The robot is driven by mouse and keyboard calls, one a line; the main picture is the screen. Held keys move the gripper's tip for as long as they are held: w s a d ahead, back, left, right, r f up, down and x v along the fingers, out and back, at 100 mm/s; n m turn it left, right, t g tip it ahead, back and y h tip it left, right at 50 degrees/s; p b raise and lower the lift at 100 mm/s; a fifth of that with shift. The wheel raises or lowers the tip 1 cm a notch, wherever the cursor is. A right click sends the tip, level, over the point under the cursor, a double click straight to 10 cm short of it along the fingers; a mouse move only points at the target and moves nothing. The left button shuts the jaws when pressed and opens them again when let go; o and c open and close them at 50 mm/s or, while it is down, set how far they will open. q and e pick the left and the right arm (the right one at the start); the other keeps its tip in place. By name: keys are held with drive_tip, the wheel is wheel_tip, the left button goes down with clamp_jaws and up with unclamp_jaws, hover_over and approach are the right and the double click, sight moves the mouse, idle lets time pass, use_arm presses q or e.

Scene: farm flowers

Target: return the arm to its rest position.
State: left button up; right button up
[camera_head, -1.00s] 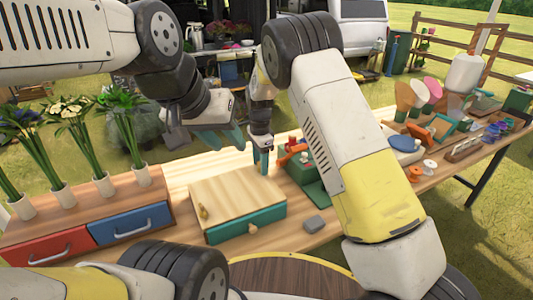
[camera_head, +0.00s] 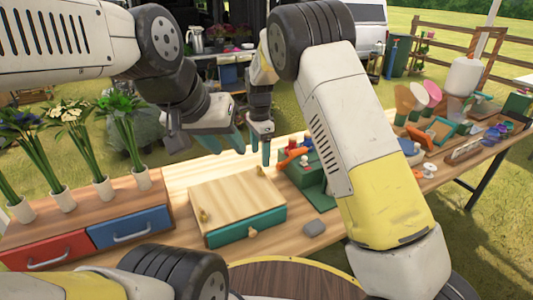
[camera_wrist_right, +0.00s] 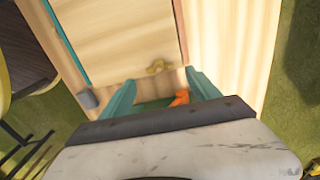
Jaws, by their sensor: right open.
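My right arm comes down from its raised black elbow (camera_head: 312,38). Its gripper (camera_head: 266,150) hangs over the table behind the wooden box, beside the green stand. In the right wrist view its teal fingers (camera_wrist_right: 162,98) are spread apart with nothing held between them. An orange piece (camera_wrist_right: 181,98) shows beyond the fingers, by the right finger. My left gripper (camera_head: 222,142) is over the back of the table, left of the right gripper. Its teal fingers look apart and empty.
A wooden box (camera_head: 235,195) with a shut teal drawer stands mid-table. A small grey block (camera_head: 314,228) lies at its right. A flower stand (camera_head: 160,195) with red and blue drawers is on the left. The green stand (camera_head: 308,178) and several tools crowd the right.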

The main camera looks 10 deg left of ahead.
wheel_tip(320, 180, up, 2)
idle(0.4)
